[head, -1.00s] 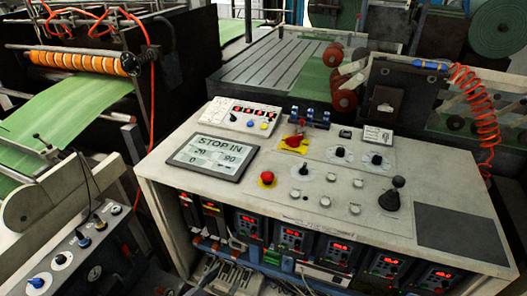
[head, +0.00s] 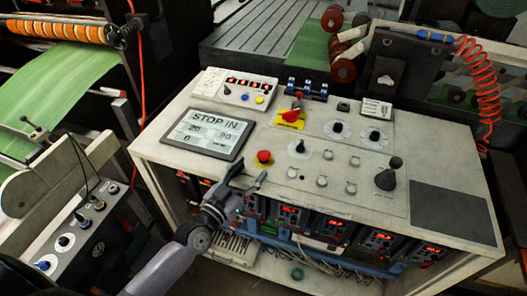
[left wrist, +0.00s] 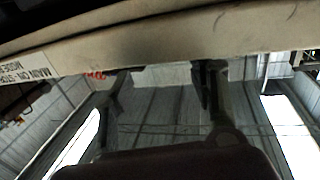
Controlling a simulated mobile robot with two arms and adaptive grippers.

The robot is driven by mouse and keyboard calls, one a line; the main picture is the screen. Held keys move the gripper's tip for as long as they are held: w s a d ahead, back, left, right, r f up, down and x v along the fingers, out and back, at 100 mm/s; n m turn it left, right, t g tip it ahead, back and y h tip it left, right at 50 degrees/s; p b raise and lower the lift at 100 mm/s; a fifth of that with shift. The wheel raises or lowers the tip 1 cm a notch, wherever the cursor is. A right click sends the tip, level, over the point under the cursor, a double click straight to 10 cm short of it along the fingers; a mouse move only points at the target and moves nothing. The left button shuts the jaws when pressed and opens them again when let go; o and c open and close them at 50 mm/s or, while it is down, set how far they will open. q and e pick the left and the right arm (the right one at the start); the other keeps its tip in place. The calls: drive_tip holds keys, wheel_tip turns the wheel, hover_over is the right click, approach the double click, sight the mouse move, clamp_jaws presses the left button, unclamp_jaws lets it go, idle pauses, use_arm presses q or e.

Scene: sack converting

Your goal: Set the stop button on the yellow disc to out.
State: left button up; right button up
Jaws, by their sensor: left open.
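The stop button (head: 264,156) is a red mushroom head on a small yellow disc, on the console top just right of the display (head: 203,133). The display reads "STOP IN". My left gripper (head: 249,177) is open and empty at the console's front edge, just below and left of the button in the head view, apart from it. In the left wrist view its two fingers (left wrist: 162,82) show as dark shapes spread apart below the pale console edge (left wrist: 180,45); the button is not seen there. My right gripper is not in view.
A red rotary switch (head: 292,116) sits on a yellow square plate behind the button. Red-lit controllers (head: 291,215) fill the shelf under the console top.

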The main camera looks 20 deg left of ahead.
sight(260, 159)
use_arm(q)
drive_tip(key=x, duration=0.7)
drive_tip(key=shift+w+d+p, duration=0.1)
drive_tip(key=shift+w+p, duration=0.15)
drive_tip(key=shift+p, duration=0.1)
drive_tip(key=shift+c, duration=0.2)
clamp_jaws()
